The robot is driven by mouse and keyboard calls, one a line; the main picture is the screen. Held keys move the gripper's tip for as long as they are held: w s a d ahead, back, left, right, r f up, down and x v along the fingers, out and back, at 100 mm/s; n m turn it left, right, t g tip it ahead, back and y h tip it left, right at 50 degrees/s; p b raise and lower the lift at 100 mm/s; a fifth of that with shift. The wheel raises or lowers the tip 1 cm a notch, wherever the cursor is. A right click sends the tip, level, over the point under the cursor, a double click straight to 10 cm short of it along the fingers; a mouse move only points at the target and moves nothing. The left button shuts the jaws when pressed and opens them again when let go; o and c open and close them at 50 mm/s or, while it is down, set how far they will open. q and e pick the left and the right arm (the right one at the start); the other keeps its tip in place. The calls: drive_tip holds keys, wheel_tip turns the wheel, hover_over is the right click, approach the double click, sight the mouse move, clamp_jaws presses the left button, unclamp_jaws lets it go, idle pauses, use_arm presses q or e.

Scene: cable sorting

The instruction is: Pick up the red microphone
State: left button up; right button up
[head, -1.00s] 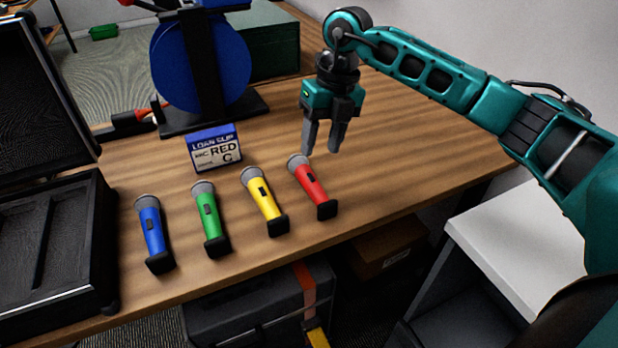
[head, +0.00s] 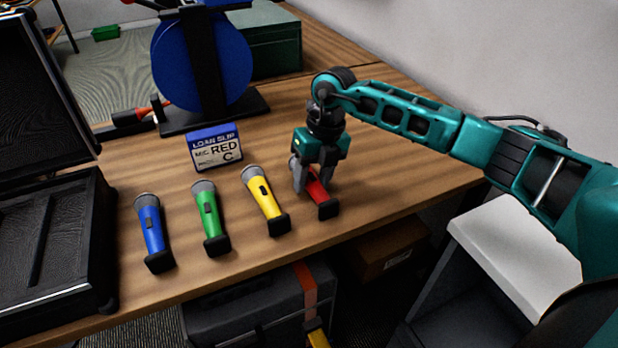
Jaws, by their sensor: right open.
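The red microphone (head: 318,192) lies on the wooden table, the rightmost in a row of microphones. The yellow microphone (head: 265,201) lies just to the left. My left gripper is not in view.
The green microphone (head: 210,219) and the blue microphone (head: 151,234) lie further left. A black open case (head: 55,240) is at the left. The table's front edge is close to the microphones.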

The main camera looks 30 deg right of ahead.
clamp_jaws()
drive_tip(key=shift+r, duration=0.1)
idle(0.3)
